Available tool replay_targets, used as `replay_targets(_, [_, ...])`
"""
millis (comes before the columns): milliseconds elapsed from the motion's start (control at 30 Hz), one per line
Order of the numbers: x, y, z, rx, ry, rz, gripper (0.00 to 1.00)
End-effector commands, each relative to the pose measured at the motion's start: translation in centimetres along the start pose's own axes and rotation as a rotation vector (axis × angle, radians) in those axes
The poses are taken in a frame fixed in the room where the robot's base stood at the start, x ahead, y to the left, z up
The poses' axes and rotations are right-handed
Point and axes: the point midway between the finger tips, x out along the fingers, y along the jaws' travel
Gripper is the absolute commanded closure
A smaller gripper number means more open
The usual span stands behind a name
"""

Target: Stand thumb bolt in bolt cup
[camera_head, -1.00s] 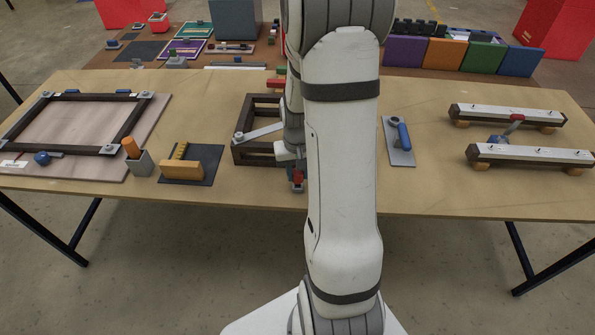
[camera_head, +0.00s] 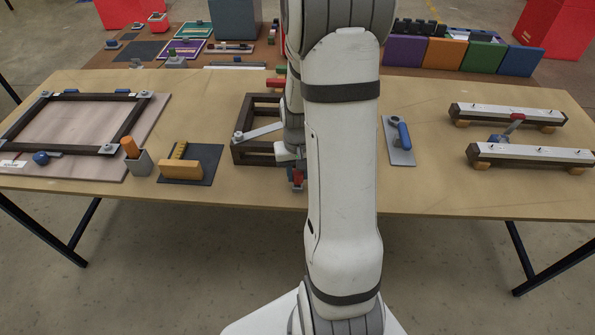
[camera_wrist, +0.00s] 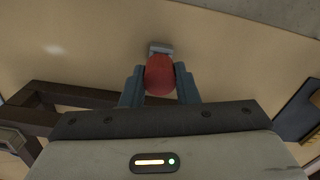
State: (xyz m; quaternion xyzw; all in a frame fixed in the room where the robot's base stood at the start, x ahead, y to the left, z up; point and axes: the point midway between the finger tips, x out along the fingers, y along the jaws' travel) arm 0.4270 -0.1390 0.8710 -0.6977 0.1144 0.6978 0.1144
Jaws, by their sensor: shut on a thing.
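My gripper (camera_wrist: 160,70) is shut on a red rounded knob (camera_wrist: 160,76), which I take to be the thumb bolt's head. One blue-grey finger is on each side of it. A small grey piece (camera_wrist: 160,48) shows just beyond the knob in the wrist view, and I take it to be the bolt cup. The knob hides most of it, so I cannot tell whether the bolt is inside it or above it. In the head view the red knob (camera_head: 297,176) shows low at the table's front edge, mostly behind my arm. The bolt's shank is hidden.
A dark wooden frame (camera_head: 250,158) stands left of my gripper. Further left are a brush on a dark mat (camera_head: 205,160), a grey holder (camera_head: 141,164) with an orange handle, and a framed panel (camera_head: 80,120). A blue-handled trowel (camera_head: 403,150) and two rails (camera_head: 530,153) lie right.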

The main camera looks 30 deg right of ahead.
Motion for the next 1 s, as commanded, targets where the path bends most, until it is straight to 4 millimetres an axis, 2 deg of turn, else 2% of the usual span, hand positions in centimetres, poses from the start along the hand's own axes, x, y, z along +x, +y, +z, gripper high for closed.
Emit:
replay_targets(733, [1.9,0.0,0.0,0.0,0.0,0.0,1.0])
replay_targets(767, [1.9,0.0,0.0,0.0,0.0,0.0,0.72])
replay_targets(1000, [1.8,0.0,0.0,0.0,0.0,0.0,0.52])
